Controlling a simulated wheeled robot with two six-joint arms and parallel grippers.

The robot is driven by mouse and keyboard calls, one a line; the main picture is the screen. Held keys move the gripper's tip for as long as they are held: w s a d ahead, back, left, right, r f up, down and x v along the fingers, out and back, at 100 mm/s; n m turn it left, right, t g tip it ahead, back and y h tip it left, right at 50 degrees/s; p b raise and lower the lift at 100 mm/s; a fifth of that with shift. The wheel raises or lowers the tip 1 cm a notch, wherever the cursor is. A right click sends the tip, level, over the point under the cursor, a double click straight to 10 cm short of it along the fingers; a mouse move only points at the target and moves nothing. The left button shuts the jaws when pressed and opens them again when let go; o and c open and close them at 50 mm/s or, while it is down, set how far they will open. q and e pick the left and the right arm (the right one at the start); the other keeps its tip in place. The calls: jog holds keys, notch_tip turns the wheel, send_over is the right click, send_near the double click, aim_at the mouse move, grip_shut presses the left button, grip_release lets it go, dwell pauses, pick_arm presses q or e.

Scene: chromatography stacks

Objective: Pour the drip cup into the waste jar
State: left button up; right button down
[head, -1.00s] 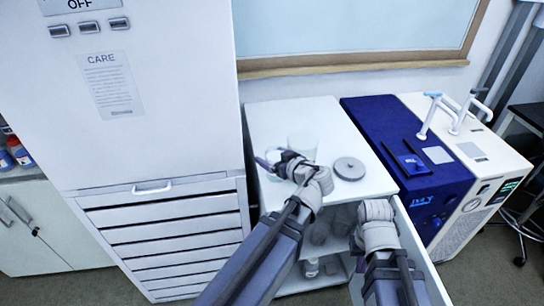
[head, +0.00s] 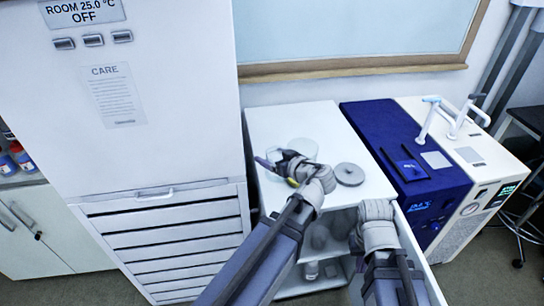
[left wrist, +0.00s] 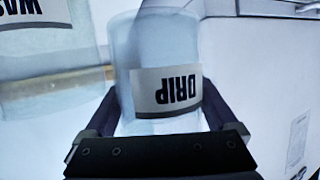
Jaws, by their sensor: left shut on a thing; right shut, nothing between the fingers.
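The drip cup (left wrist: 160,80) is a clear cup with a white DRIP label, upside down in the left wrist view. My left gripper (left wrist: 160,125) is shut around it. In the head view my left gripper (head: 272,162) is over the white cabinet top and mostly hides the cup. The waste jar (left wrist: 45,55) is clear, partly cut off beside the cup in the left wrist view; in the head view a translucent jar (head: 306,147) stands just behind my left gripper. My right gripper (head: 375,212) is low at the cabinet's right side, its fingers not clearly visible.
A grey round disc (head: 349,174) lies on the white cabinet top (head: 275,115), right of my left gripper. A tall white cabinet (head: 150,150) stands close on the left. A blue and white machine (head: 395,140) stands on the right. Open shelves are below the top.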

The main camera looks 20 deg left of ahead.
aim_at(277, 148)
pick_arm(q)
jog(key=shift+m+g, duration=0.4)
jog(key=shift+m, duration=0.1)
jog(key=shift+w+d+r+p, duration=0.1)
jog(key=shift+r+p, duration=0.95)
jog(key=shift+r, duration=0.05)
jog(key=shift+w+r+p, duration=0.1)
jog(key=shift+r+p, duration=0.9)
jog(key=shift+r, duration=0.05)
jog(key=shift+w+d+r+m+g+y+p, duration=0.2)
jog(key=shift+w+d+m+g+y+p, duration=0.15)
jog(key=shift+w+m, duration=0.3)
jog(key=shift+w+d+r+m+g, duration=0.1)
jog(key=shift+w+r+m+g, duration=0.15)
jog(key=shift+w+m, duration=0.15)
jog(key=shift+s, duration=0.1)
jog(key=shift+r+m, duration=0.1)
jog(key=shift+m, duration=0.35)
